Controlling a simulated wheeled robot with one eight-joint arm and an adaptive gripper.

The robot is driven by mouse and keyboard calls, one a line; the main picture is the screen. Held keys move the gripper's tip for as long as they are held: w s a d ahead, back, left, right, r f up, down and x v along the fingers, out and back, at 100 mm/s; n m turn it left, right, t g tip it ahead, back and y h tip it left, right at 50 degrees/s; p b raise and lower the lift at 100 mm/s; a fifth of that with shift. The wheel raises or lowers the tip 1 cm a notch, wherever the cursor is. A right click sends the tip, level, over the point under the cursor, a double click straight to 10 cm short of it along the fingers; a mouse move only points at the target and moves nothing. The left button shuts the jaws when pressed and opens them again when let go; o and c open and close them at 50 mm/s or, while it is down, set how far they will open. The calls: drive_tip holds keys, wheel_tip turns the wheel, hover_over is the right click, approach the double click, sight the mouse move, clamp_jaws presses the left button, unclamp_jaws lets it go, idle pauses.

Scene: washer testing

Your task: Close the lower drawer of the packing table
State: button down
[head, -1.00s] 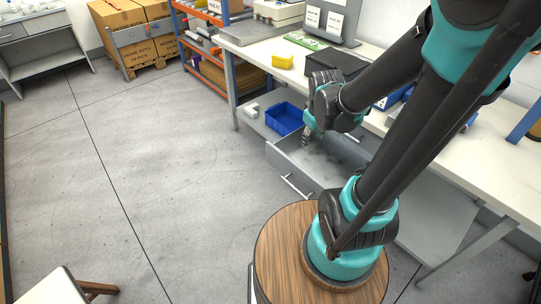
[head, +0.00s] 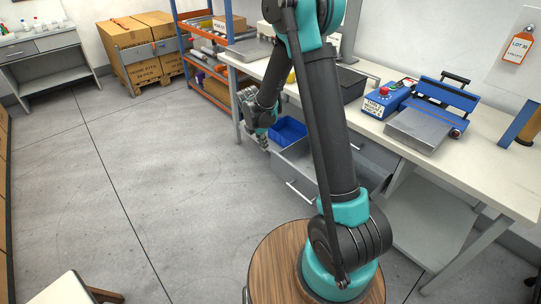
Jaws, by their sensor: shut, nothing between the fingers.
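The lower drawer (head: 292,181) of the packing table (head: 487,158) is a grey drawer with a bar handle, and it stands pulled out below the tabletop. My arm crosses in front and hides much of its inside. My gripper (head: 263,143) is shut and empty. It shows at the far left corner of the drawer front, on its outer side in the picture. I cannot tell whether it touches the drawer.
A blue bin (head: 287,130) sits just behind the gripper. A blue sealing machine (head: 446,95) and a control box (head: 384,100) stand on the tabletop. Orange shelving (head: 190,50) stands at the back.

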sight(275, 155)
drive_tip(key=shift+w+d+f, duration=0.65)
drive_tip(key=shift+d+f, duration=0.2)
drive_tip(key=shift+f, duration=0.75)
drive_tip(key=shift+w+d+f, duration=0.6)
drive_tip(key=shift+d+f, duration=0.3)
drive_tip(key=shift+f, duration=0.65)
drive_tip(key=shift+w+d+f, duration=0.65)
drive_tip(key=shift+d+f, duration=0.2)
drive_tip(key=shift+f, duration=0.75)
drive_tip(key=w+d, duration=1.1)
drive_tip(key=d, duration=0.5)
drive_tip(key=shift+w, duration=0.35)
